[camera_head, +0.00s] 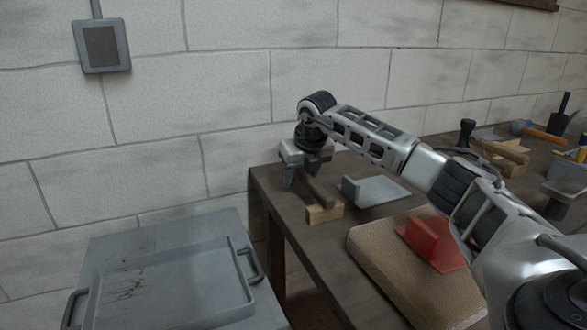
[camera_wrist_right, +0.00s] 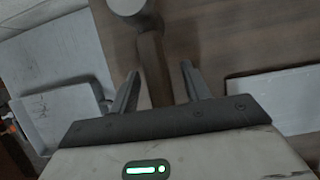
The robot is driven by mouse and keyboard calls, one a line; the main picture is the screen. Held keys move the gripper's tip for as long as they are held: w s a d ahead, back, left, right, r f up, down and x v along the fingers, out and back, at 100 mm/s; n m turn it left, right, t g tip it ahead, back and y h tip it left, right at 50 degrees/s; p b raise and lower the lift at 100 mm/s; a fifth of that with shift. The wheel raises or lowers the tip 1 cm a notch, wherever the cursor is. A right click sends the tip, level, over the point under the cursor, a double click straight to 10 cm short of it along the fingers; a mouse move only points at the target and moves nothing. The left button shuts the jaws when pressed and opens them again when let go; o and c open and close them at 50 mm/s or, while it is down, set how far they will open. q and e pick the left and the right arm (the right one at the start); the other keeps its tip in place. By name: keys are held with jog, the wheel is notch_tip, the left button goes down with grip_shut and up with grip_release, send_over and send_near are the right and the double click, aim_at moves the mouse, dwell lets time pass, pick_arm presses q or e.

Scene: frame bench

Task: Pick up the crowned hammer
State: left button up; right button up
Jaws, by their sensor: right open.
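The hammer, which I take to be the crowned hammer, shows in the wrist view with a rounded grey head (camera_wrist_right: 128,5) at the top edge and a dark brown handle (camera_wrist_right: 152,55). In the head view, part of the dark handle (camera_head: 323,191) shows near the bench's left end; my gripper hides the head. My right gripper (camera_head: 303,177) is above the hammer with fingers down. In the wrist view its fingers (camera_wrist_right: 160,72) are apart, with the handle running between them; I cannot tell whether they touch it. My left gripper is not in view.
A light wooden block (camera_head: 325,213) sits at the handle's near end. A grey plate with an upright edge (camera_head: 375,191) lies to the right. A red bracket (camera_head: 430,240) rests on a tan pad (camera_head: 375,262). A grey tray (camera_head: 165,285) stands left of the bench (camera_head: 285,215).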

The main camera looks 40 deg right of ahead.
dwell(0.3)
grip_shut()
